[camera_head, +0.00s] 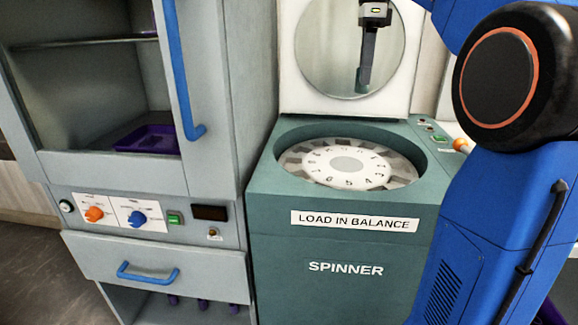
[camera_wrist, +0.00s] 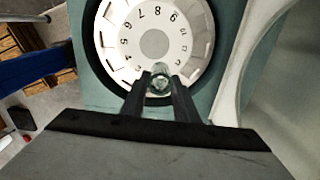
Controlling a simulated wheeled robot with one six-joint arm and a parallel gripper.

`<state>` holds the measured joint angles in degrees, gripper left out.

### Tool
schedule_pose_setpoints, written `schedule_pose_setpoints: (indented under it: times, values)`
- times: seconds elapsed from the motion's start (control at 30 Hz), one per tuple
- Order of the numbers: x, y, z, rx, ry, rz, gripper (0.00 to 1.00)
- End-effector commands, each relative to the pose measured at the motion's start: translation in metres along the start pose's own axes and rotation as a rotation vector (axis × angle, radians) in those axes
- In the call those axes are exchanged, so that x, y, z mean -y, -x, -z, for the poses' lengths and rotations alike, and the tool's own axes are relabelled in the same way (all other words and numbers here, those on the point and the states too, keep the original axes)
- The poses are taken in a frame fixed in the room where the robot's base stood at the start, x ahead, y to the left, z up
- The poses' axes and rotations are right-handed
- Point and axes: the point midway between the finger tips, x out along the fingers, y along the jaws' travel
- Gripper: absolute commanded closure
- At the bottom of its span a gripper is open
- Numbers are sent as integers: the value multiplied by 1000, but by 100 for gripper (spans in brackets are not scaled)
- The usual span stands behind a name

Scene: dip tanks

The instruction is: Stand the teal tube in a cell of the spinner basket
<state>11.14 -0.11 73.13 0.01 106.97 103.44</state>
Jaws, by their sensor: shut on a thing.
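The spinner basket (camera_head: 347,164) is a white numbered disc with cells around its rim, set in the round well of the teal spinner. In the wrist view the basket (camera_wrist: 155,40) lies below and ahead of my gripper. My gripper (camera_head: 365,86) points down in front of the raised lid, above the basket. In the wrist view my gripper (camera_wrist: 161,82) is shut on the teal tube (camera_wrist: 160,84), seen end-on as a small round glassy top. The tube's lower part is hidden in the wrist view, and I cannot tell its height above the cells.
The spinner's lid (camera_head: 300,75) stands open behind the well, with a round window. A grey cabinet (camera_head: 225,90) with a blue-handled door stands at left, holding a purple tray (camera_head: 146,138). Its lower drawer (camera_head: 165,262) sits close to the spinner's left side.

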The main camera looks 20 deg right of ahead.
Motion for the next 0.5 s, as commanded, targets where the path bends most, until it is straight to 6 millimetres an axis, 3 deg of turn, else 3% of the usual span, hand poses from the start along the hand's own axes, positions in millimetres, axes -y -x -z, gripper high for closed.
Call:
schedule_pose_setpoints:
  times: [0.2, 0.5]
  values:
    - [-62, -23, -31, 0, 192, 1, 96]
    - [-144, -66, -54, 0, 447, 0, 96]
